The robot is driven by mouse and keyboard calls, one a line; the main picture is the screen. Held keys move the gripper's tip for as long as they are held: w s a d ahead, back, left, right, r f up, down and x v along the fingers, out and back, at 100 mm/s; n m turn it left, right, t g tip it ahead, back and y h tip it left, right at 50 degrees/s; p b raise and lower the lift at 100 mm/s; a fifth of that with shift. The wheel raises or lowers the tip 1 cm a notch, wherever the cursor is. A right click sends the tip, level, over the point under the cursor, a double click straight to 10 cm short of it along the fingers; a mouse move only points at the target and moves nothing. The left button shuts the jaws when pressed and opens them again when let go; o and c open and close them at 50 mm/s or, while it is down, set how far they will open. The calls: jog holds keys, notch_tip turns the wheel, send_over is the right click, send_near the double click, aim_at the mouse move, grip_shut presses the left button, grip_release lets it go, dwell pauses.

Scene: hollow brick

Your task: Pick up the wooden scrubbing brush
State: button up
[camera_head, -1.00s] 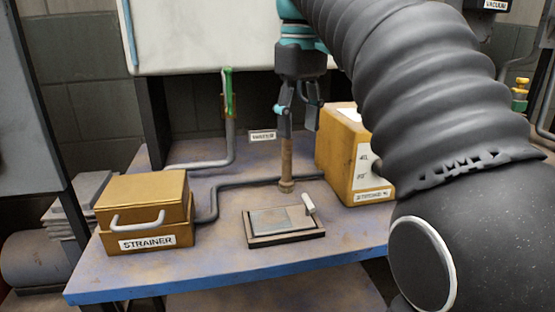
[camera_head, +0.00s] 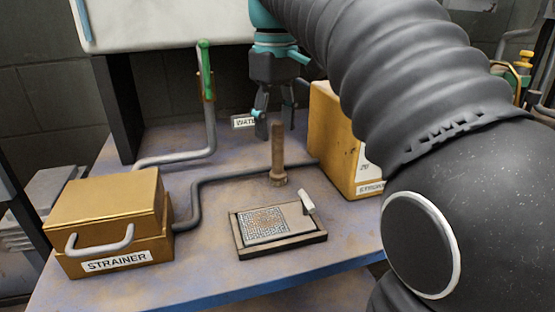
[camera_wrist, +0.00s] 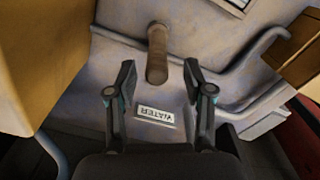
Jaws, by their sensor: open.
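The wooden scrubbing brush (camera_head: 278,155) stands upright on the workbench, its brown handle up and its wider end down, behind the flat tray. My gripper (camera_head: 274,130) points down at the top of the handle, with its two dark fingers spread. In the wrist view, the brush (camera_wrist: 157,52) shows just ahead of the fingertips, in line with the gap of my gripper (camera_wrist: 160,68). The fingers do not appear to touch it.
A yellow strainer box (camera_head: 105,215) stands left, and another yellow box (camera_head: 335,140) is close on the right. A framed tray (camera_head: 300,238) lies in front. A grey pipe (camera_head: 215,178) runs along the bench (camera_head: 205,285). A water label (camera_wrist: 155,115) is near the fingers.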

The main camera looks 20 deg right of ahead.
aim_at(278, 173)
jog(key=shift+s+d+f+b, duration=0.1)
jog(key=shift+f+b, duration=0.2)
jog(key=shift+f, duration=1.4)
jog(key=shift+d+f+b, duration=0.1)
jog(key=shift+f+b, duration=0.15)
jog(key=shift+f, duration=1.45)
grip_shut()
